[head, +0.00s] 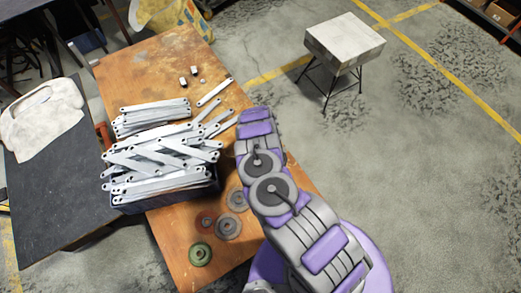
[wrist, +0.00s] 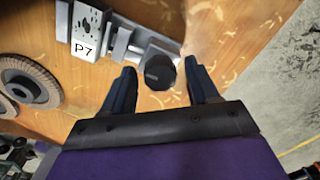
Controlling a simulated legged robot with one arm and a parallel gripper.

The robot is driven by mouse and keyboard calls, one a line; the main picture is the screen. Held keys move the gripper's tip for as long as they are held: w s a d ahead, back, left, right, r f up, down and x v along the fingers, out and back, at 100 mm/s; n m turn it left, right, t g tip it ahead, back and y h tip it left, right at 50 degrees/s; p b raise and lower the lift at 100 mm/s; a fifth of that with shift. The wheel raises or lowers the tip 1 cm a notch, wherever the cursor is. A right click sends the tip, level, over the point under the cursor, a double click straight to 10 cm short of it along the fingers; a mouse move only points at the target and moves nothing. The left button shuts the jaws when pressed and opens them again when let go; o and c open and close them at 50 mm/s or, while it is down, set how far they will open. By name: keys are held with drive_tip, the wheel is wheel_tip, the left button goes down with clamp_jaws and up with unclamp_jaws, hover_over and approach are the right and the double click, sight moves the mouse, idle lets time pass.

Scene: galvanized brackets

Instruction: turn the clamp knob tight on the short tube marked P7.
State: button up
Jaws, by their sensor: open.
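In the wrist view the short tube marked P7 (wrist: 88,25) is a pale block with a black-lettered label, near the top left. A metal clamp part runs right from it to a dark faceted clamp knob (wrist: 159,72). My gripper (wrist: 158,78) is open, with one dark finger on each side of the knob. The knob lies between the fingertips, and I see gaps on both sides. I cannot tell how tight the knob is. In the head view my arm covers this spot, and the tube, knob and gripper fingers do not show clearly.
Flat grey brackets (head: 160,155) are heaped in a dark blue crate (head: 170,197) on the wooden table (head: 165,60). Grinding discs (head: 229,226) lie near the table's front; one also shows in the wrist view (wrist: 30,82). A stool (head: 345,42) stands on open floor to the right.

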drive_tip(key=n, duration=0.4)
drive_tip(key=shift+n+p, duration=0.4)
drive_tip(key=n, duration=0.4)
drive_tip(key=shift+d, duration=0.1)
drive_tip(key=n, duration=0.4)
drive_tip(key=shift+n+p, duration=0.4)
drive_tip(key=n, duration=0.4)
drive_tip(key=shift+n, duration=0.3)
drive_tip(key=shift+c, duration=0.2)
drive_tip(key=c, duration=0.9)
